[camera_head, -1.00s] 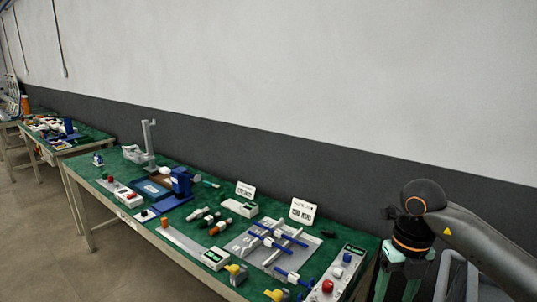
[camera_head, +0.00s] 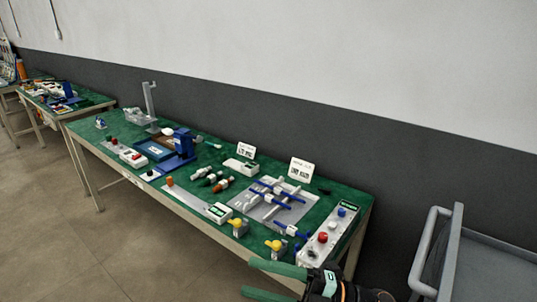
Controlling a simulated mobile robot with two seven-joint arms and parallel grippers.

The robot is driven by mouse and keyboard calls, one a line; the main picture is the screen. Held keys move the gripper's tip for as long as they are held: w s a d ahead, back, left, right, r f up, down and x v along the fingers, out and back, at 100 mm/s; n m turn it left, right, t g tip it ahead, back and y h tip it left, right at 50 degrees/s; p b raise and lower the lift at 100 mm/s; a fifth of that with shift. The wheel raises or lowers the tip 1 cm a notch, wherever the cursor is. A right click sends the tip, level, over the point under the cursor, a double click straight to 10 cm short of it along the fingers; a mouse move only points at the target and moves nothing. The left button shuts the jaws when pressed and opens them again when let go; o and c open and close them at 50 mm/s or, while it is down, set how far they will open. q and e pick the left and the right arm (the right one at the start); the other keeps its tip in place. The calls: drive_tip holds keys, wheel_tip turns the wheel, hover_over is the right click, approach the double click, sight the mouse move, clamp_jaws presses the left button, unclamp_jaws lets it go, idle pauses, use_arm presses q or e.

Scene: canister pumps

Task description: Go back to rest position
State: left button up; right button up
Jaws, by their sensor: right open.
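My right gripper (camera_head: 247,277) is at the bottom of the head view, right of centre. Its two green fingers point left and stand apart, with nothing between them. It appears in front of the near edge of the green-topped workbench (camera_head: 335,205). The rest of my right arm is mostly cut off by the bottom edge. My left gripper is not in view.
The bench holds a grey fixture plate (camera_head: 262,212) with blue-and-white parts, a panel with a red button (camera_head: 323,237), yellow-topped pieces (camera_head: 274,245) and a blue press (camera_head: 184,146). A grey cart (camera_head: 480,262) stands at right. Floor is clear at lower left.

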drive_tip(key=w+d+f+m+t+h+p, duration=0.1)
drive_tip(key=d+f+m+t+h, duration=1.2)
drive_tip(key=m, duration=1)
drive_tip(key=s+d+f+m+g+h, duration=0.2)
drive_tip(key=s+f+g, duration=0.1)
drive_tip(key=s+f, duration=0.4)
drive_tip(key=s+d+f+m+g+h+p, duration=0.1)
drive_tip(key=s+d+f+m+g+h, duration=0.2)
drive_tip(key=s+f, duration=0.4)
wheel_tip(320, 180, down, 2)
drive_tip(key=shift+f+g, duration=0.1)
drive_tip(key=shift+g, duration=0.4)
drive_tip(key=shift+w, duration=0.1)
